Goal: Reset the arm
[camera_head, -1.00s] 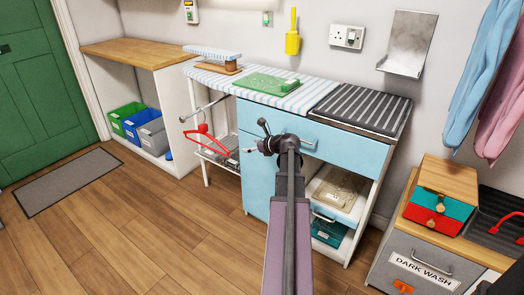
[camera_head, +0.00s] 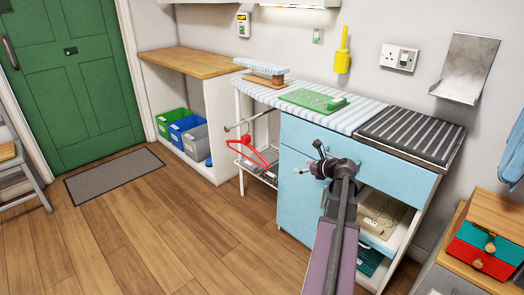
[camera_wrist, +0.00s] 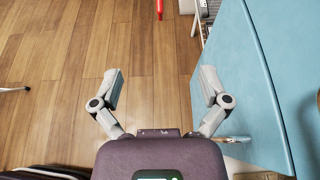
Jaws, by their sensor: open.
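My gripper (camera_head: 322,158) is in front of the blue cabinet (camera_head: 302,190) in the head view, at the end of my raised arm. In the wrist view my gripper (camera_wrist: 158,88) has its two grey fingers spread wide, with nothing between them but the wood floor beyond. The right finger lies over the blue cabinet front (camera_wrist: 250,75) in that view; I cannot tell whether it touches. A cabinet handle (camera_wrist: 236,139) shows just beside that finger.
A red hanger (camera_head: 254,152) hangs left of the cabinet. A striped board with a green item (camera_head: 312,99) tops the cabinet. Coloured bins (camera_head: 187,133) stand at the left.

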